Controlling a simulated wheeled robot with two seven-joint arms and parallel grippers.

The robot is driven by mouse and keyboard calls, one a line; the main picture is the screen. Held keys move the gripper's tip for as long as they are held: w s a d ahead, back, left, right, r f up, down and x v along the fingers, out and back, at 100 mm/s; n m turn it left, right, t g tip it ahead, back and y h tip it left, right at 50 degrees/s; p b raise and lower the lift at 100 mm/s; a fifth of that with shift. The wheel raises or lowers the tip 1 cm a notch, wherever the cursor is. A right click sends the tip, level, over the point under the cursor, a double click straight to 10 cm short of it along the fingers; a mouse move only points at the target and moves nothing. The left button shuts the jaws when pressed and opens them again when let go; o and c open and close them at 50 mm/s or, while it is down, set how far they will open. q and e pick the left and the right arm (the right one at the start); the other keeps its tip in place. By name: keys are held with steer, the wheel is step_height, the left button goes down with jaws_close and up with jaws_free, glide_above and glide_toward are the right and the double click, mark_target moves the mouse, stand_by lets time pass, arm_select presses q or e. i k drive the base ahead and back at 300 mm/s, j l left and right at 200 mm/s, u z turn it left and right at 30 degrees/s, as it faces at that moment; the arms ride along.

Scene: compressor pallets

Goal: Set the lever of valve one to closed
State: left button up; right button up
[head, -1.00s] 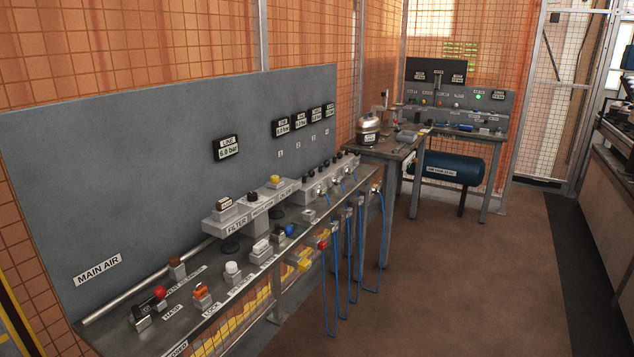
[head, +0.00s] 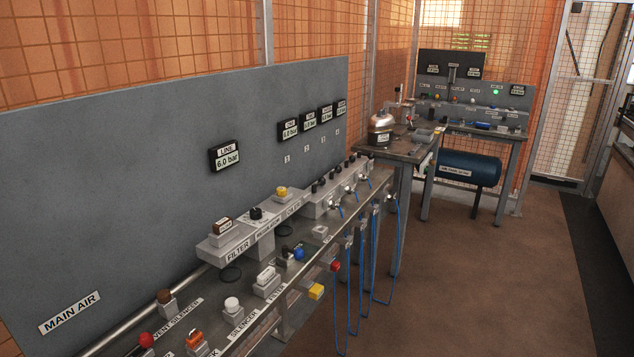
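A grey manifold block (head: 325,197) with several black knobs on top stands toward the far end of the main air bench. Small number plates are on the panel above it, with a 1 plate (head: 287,159) nearest. Metal fittings (head: 335,204) on its front carry blue hoses. The lever of valve one is too small to pick out, and I cannot tell how it is set. Neither of my grippers is in view.
The main air bench (head: 215,300) runs along the left and holds a filter unit (head: 225,246) and loose parts. Blue hoses (head: 372,255) hang in front of it. A second table (head: 410,148) and a blue tank (head: 470,168) stand beyond. The brown floor (head: 470,280) is clear.

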mark_target(322, 181)
steer(key=i+l+u, duration=0.75)
steer(key=i+l, duration=0.25)
steer(key=l, duration=0.15)
